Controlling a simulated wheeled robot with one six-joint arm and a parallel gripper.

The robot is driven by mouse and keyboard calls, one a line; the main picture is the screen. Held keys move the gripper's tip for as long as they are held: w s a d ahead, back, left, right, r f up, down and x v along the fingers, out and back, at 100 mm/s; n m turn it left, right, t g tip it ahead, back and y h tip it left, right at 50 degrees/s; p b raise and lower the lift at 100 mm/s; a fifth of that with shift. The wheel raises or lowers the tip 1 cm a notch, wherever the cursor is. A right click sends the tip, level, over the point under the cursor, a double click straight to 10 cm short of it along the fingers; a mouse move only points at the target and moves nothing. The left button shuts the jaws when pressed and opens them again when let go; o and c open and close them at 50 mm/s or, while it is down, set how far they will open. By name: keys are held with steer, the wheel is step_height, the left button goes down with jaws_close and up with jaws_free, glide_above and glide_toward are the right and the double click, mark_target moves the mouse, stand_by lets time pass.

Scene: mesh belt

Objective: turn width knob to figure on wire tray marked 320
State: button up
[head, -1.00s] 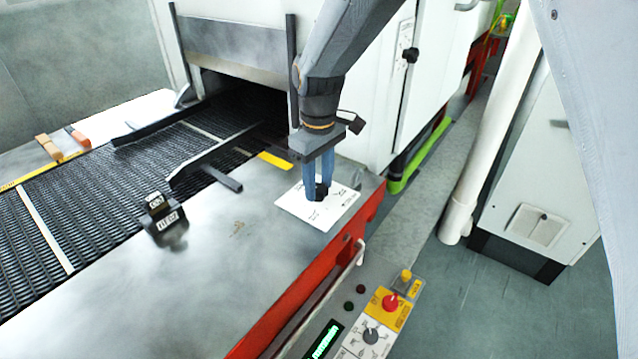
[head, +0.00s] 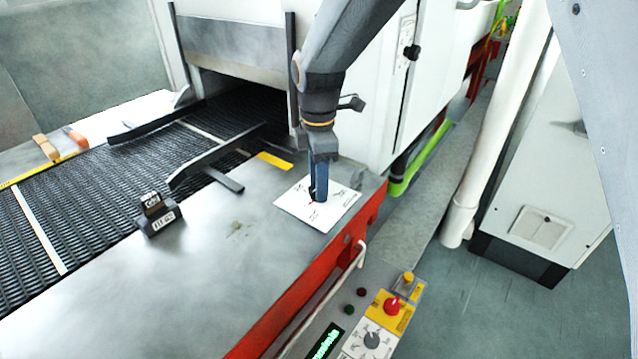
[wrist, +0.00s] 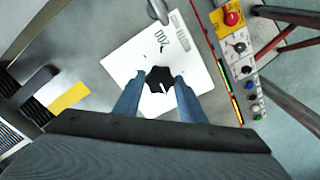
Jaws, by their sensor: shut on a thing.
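The black width knob (wrist: 160,80) sits on a white dial plate (wrist: 125,62), and its white pointer mark faces the lower edge of the wrist view. One figure at the plate's far side looks like 200 or 700. My gripper (wrist: 159,90) has its two blue fingers on either side of the knob, shut on it. In the head view my gripper (head: 318,192) stands upright over the dial plate (head: 335,214) and hides most of the knob. A small dark block with white labels (head: 162,215) lies beside the belt; its lettering is too small to read surely.
The dark mesh belt (head: 85,185) runs into the white machine's opening at the left. A yellow strip (head: 275,161) lies behind the plate. A control panel with a red knob (head: 392,304) is at the front right.

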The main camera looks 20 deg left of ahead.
steer(key=n+b, duration=0.1)
steer(key=n, duration=0.5)
steer(key=shift+r, duration=0.1)
stand_by(0.5)
steer(key=o, duration=1)
steer(key=shift+o, duration=0.2)
steer(key=shift+r+b, duration=1)
steer(key=shift+r, duration=2.85)
